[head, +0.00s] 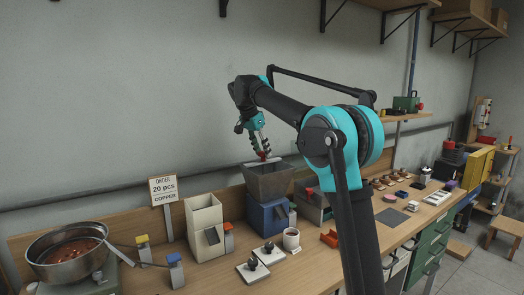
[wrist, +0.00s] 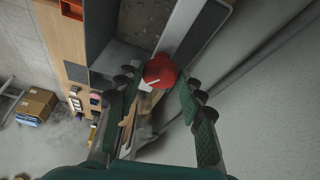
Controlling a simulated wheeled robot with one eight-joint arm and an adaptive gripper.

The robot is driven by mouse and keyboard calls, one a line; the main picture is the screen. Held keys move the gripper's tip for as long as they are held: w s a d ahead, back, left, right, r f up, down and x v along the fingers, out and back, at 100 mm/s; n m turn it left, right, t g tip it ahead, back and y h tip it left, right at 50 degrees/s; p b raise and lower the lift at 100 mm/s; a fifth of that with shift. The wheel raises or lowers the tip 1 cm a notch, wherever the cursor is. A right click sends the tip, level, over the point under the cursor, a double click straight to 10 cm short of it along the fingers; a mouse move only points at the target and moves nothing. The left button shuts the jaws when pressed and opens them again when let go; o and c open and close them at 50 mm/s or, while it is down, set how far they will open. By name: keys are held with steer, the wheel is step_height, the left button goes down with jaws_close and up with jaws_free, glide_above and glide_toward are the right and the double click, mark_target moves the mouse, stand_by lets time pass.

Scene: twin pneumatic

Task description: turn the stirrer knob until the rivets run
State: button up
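The red stirrer knob (wrist: 160,72) has a small white mark and shows between the tips of my gripper (wrist: 160,84) in the wrist view. The two ribbed green fingers stand apart, one on each side of it. I cannot tell whether they press on it. In the head view my gripper (head: 262,148) points down at the knob (head: 264,156) over the grey hopper (head: 268,182) on a blue base (head: 268,218). No rivets can be made out in that hopper. A metal bowl (head: 40,262) at the left holds copper-coloured pieces.
A cream hopper (head: 203,215) stands left of the grey one. A sign (head: 163,190) reads "ORDER 20 pcs COPPER". The wall (head: 120,100) is close behind.

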steer(key=shift+o, duration=1.4)
steer(key=v, duration=1.2)
steer(key=shift+s, duration=0.15)
